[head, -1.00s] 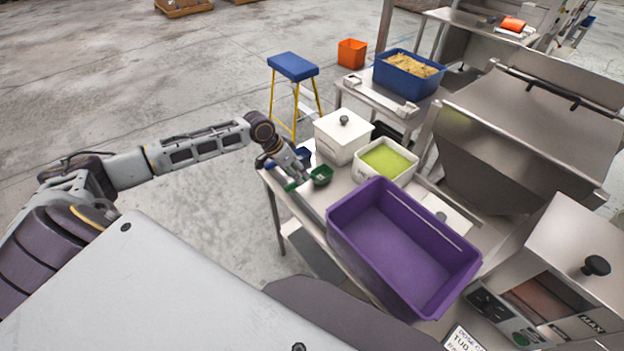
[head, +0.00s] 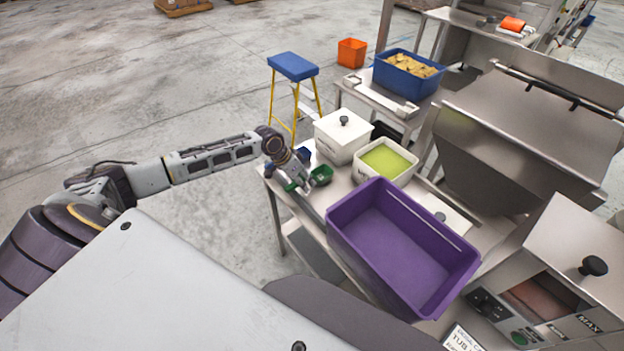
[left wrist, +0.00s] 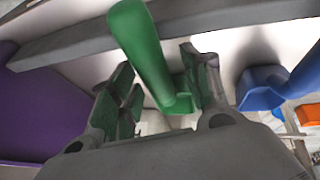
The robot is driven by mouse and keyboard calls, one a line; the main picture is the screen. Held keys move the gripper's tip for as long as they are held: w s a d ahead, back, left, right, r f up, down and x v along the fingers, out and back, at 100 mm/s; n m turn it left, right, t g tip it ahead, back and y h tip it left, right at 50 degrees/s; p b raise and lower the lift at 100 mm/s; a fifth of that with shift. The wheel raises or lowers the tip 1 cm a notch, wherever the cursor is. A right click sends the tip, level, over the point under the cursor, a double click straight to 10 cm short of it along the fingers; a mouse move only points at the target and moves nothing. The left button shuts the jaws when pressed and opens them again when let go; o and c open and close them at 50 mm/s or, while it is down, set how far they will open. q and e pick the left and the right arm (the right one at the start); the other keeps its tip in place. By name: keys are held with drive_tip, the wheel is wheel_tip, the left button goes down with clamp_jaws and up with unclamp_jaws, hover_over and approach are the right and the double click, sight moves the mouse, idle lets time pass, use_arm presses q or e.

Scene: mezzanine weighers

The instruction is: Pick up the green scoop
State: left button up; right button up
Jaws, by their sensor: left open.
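The green scoop (head: 321,175) lies on the left end of the steel table, its bowl showing just past my left gripper (head: 302,183). In the left wrist view its green handle (left wrist: 142,48) rises between the two fingers of my left gripper (left wrist: 160,83). The jaws are open, one finger on each side of the handle; I cannot tell whether either finger touches it. My right gripper is not in view.
A blue scoop (left wrist: 264,88) is close beside the green one. A lidded white bin (head: 339,142) and a white tub of green powder (head: 362,177) stand behind. A large purple tub (head: 345,222) fills the table on the right.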

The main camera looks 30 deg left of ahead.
use_arm(q)
clamp_jaws()
idle(0.4)
drive_tip(key=shift+r, duration=0.15)
drive_tip(key=shift+r, duration=4.9)
drive_tip(key=shift+d, duration=0.1)
